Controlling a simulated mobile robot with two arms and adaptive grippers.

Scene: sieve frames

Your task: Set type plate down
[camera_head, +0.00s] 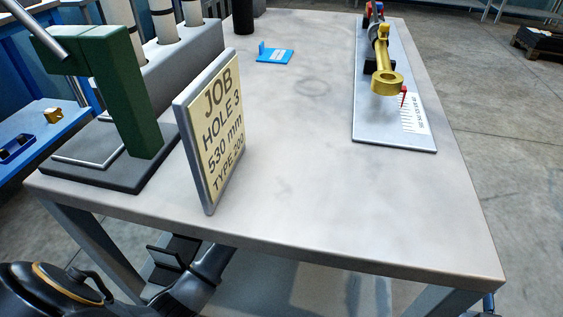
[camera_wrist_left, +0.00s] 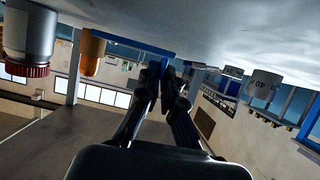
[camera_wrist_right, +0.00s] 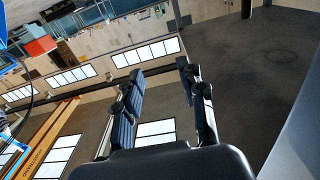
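A small blue plate (camera_head: 274,55) with a pale label and an upright tab lies flat on the grey table, toward the back; it looks like the type plate. No gripper touches it. A dark arm and gripper (camera_head: 165,262), seemingly my left, show at the lower left by the table's front edge, away from the plate. In the left wrist view my left gripper (camera_wrist_left: 166,70) has its fingertips nearly together, with nothing clearly held. In the right wrist view my right gripper (camera_wrist_right: 160,76) has its fingers apart and empty; the head view does not clearly show it.
A job sign (camera_head: 212,130) reading hole 3, 530 mm, type 200 stands at the table's front left. Beside it is a green post (camera_head: 125,100) on a dark base. A measuring board (camera_head: 385,140) with a gold ring tool (camera_head: 386,82) lies right. The table's middle (camera_head: 300,150) is clear.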

